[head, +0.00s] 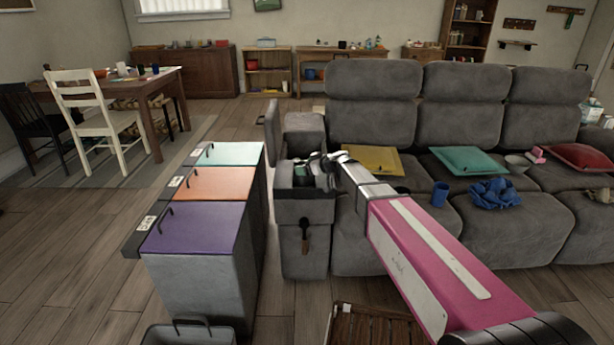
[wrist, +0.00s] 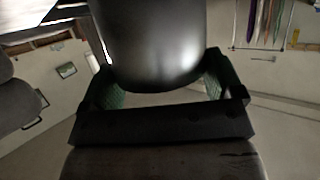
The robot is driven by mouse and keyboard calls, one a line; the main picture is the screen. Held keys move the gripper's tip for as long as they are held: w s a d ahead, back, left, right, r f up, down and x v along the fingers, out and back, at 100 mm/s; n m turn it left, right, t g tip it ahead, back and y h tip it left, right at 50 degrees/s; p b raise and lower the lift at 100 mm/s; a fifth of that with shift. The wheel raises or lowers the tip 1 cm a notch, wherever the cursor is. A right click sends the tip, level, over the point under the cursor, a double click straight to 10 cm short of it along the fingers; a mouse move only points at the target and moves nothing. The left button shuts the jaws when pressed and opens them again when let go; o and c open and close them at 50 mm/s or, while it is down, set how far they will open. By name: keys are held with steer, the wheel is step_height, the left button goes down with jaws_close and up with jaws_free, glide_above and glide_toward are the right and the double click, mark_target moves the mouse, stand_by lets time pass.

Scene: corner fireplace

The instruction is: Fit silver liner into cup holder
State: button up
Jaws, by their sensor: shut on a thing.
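The silver liner (wrist: 155,40) is a smooth, dark-shaded metal cylinder in the upper middle of the wrist view. My gripper (wrist: 161,84) is shut on it, with a green-padded finger on each side. In the head view my gripper (head: 312,172) is at the top of the grey sofa armrest (head: 305,212), at the sofa's left end. The cup holder cannot be made out; my gripper and wrist cover much of the armrest top. I cannot tell whether the liner touches the armrest.
Bins with purple (head: 194,226), orange (head: 214,183) and teal (head: 229,153) lids stand left of the armrest. A yellow cushion (head: 371,160), a blue cup (head: 440,194) and a crumpled blue cloth (head: 495,194) lie on the sofa seats. A slatted wooden item (head: 372,328) is in front.

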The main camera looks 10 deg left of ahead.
steer(key=shift+f, duration=2.05)
steer(key=o, duration=0.9)
steer(key=shift+f, duration=0.15)
steer(key=shift+o, duration=0.2)
steer(key=shift+r, duration=0.2)
steer(key=v, duration=1.2)
steer(key=s+d+f+m+g+h, duration=0.1)
steer(key=s+d+f+m+h, duration=0.3)
steer(key=s+d, duration=0.3)
steer(key=s+d+f+m+g+h, duration=0.2)
steer(key=s+d+f+m+h, duration=0.2)
steer(key=d, duration=1.1)
steer(key=s+d+f+m+g+h, duration=0.2)
steer(key=s+d+f+m+h, duration=0.2)
steer(key=s+d, duration=0.6)
step_height(320, 180, down, 3)
steer(key=shift+d+r+m, duration=0.15)
steer(key=shift+d+m, duration=0.6)
steer(key=shift+m, duration=0.05)
